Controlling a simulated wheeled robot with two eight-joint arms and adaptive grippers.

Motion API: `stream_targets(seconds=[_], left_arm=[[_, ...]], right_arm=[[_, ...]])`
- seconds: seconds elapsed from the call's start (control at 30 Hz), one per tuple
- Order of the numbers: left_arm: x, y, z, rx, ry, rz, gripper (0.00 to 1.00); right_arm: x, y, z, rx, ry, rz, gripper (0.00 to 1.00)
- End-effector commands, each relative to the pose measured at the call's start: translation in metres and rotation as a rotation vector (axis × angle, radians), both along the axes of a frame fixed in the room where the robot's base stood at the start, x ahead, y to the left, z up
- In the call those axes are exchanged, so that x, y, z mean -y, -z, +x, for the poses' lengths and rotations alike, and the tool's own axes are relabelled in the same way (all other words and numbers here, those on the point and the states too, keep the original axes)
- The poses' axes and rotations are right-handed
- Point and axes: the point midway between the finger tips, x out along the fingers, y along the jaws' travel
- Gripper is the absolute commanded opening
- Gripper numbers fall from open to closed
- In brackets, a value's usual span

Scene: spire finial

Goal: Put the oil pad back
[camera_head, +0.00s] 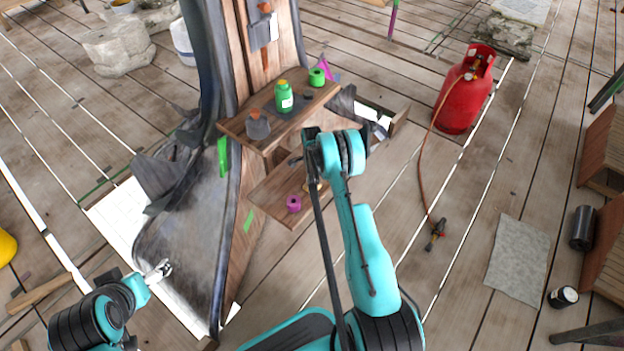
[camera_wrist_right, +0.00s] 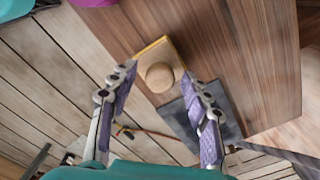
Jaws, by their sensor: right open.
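A block with a yellow edge and a round wooden knob (camera_wrist_right: 159,76), seemingly the oil pad, lies on a brown wooden shelf in the right wrist view. A dark grey square (camera_wrist_right: 228,128) lies beside or partly under it; I cannot tell which. My right gripper (camera_wrist_right: 159,79) is open, its purple-padded fingers apart on either side of the knob; contact is not clear. My left gripper (camera_head: 160,269) is at lower left, away from the shelves, too small to read.
The upper shelf (camera_head: 318,104) holds a green bottle (camera_head: 284,97), a green roll (camera_head: 317,77) and a grey item with an orange top (camera_head: 257,125). A purple roll (camera_head: 294,203) is on the lower shelf. A red gas cylinder (camera_head: 464,95) with hose stands right.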

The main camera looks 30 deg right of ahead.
Motion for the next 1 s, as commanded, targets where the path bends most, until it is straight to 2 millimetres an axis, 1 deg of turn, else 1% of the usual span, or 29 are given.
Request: stream_targets(seconds=[0.07, 0.17, 0.4, 0.5, 0.6, 0.77, 0.87, 0.97, 1.0], left_arm=[[0.0, -0.001, 0.0, 0.0, 0.0, 0.0, 0.84], [0.0, -0.007, 0.0, 0.0, 0.0, 0.0, 0.84], [0.0, -0.028, 0.0, 0.0, 0.0, 0.0, 0.84], [0.0, -0.035, 0.0, 0.0, 0.0, 0.0, 0.84], [0.0, -0.039, 0.0, 0.0, 0.0, 0.0, 0.84], [0.0, -0.042, 0.0, 0.0, 0.0, 0.0, 0.84], [0.0, -0.042, 0.0, 0.0, 0.0, 0.0, 0.84], [0.0, -0.042, 0.0, 0.0, 0.0, 0.0, 0.84], [0.0, -0.042, 0.0, 0.0, 0.0, 0.0, 0.84]], right_arm=[[0.0, -0.005, 0.0, 0.0, 0.0, 0.0, 0.48], [0.0, -0.019, 0.0, 0.0, 0.0, 0.0, 0.48], [0.0, -0.074, 0.0, 0.0, 0.0, 0.0, 0.48], [0.0, -0.093, 0.0, 0.0, 0.0, 0.0, 0.48], [0.0, -0.108, 0.0, 0.0, 0.0, 0.0, 0.48], [0.0, -0.123, 0.0, 0.001, -0.003, 0.0, 0.48], [-0.004, -0.137, 0.001, 0.01, -0.032, -0.003, 0.48], [-0.013, -0.167, 0.003, 0.032, -0.108, -0.012, 0.48], [-0.019, -0.184, 0.002, 0.045, -0.154, -0.019, 0.48]])
